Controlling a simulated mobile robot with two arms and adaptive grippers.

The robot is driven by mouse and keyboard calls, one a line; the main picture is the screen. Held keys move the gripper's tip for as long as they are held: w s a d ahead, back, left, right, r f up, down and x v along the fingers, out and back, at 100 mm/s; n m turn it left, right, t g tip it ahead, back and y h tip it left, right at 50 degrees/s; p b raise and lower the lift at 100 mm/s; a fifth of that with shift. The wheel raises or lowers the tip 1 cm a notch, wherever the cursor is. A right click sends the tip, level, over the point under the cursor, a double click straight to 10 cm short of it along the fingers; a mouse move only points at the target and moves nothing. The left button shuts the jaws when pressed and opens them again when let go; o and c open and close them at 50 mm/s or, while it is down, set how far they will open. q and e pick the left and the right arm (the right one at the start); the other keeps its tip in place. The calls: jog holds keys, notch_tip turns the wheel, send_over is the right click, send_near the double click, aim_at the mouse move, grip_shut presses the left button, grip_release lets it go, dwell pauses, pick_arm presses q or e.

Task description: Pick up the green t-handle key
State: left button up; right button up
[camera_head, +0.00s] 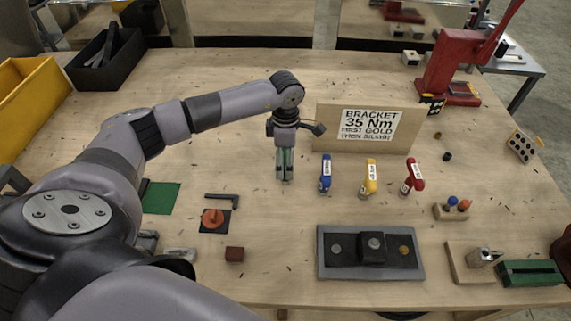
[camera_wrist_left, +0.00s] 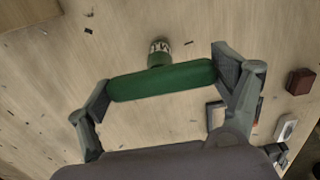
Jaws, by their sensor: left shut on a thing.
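The green t-handle key (camera_wrist_left: 165,80) lies across between the two fingers of my left gripper (camera_wrist_left: 165,85) in the left wrist view. I cannot tell whether the key's tip touches the table. Blue (camera_head: 325,174), yellow (camera_head: 369,178) and red (camera_head: 412,177) t-handle keys stand in a row to the right. My right gripper is out of view.
A sign board (camera_head: 366,129) stands just behind the keys. A grey tray (camera_head: 370,274) with a dark bracket lies in front of them. A red press (camera_head: 455,60) stands at the back right.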

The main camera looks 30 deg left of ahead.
pick_arm(q)
jog(key=shift+c, duration=1.1)
jog(key=shift+r, duration=0.1)
jog(key=shift+w+r+b, duration=0.1)
jog(key=shift+r+b, duration=0.2)
jog(key=shift+r, duration=0.25)
notch_tip(320, 180, up, 19)
jog(key=b, duration=0.4)
jog(key=shift+f, duration=0.25)
